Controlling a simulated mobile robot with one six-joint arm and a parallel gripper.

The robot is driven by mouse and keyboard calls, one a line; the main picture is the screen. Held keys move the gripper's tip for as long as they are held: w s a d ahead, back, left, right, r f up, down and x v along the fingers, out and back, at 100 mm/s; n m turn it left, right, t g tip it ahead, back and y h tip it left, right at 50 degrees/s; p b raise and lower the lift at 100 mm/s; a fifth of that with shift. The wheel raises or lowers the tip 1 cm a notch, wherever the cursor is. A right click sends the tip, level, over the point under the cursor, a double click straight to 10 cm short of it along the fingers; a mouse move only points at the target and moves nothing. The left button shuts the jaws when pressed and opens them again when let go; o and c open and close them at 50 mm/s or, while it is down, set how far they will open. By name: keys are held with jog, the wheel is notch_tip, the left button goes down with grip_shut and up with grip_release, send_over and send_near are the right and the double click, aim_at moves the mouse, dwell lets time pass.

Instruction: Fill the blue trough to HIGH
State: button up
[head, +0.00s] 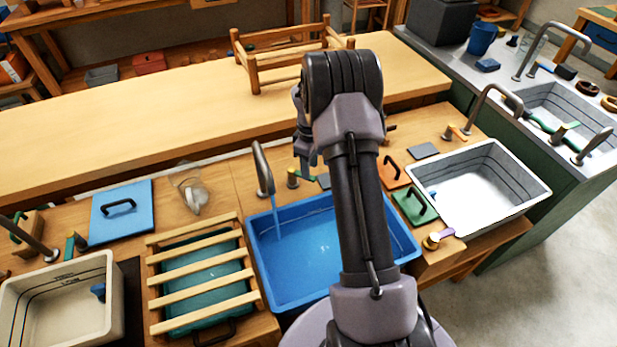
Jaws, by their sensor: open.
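The blue trough (262,252) sits in the bench in front of me, with my arm hiding part of its right side. A grey curved spout (262,168) stands at its back edge, and a thin stream of water (277,222) runs from it into the trough. Water covers the trough floor; I cannot read its level against any mark. A brass tap with a greenish handle (293,179) stands right of the spout. My gripper (307,160) is open, just above and right of this tap; my arm partly hides it, and I cannot tell whether it touches anything.
A slatted wooden rack (200,273) over a teal basin lies left of the trough. A cream basin (60,310) is at far left, a white basin (482,185) at right. A wooden frame (283,55) stands behind.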

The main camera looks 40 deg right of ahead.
notch_tip(320, 180, down, 3)
jog(key=shift+r+b, duration=0.1)
jog(key=shift+b, duration=0.2)
grip_shut()
dwell(1.2)
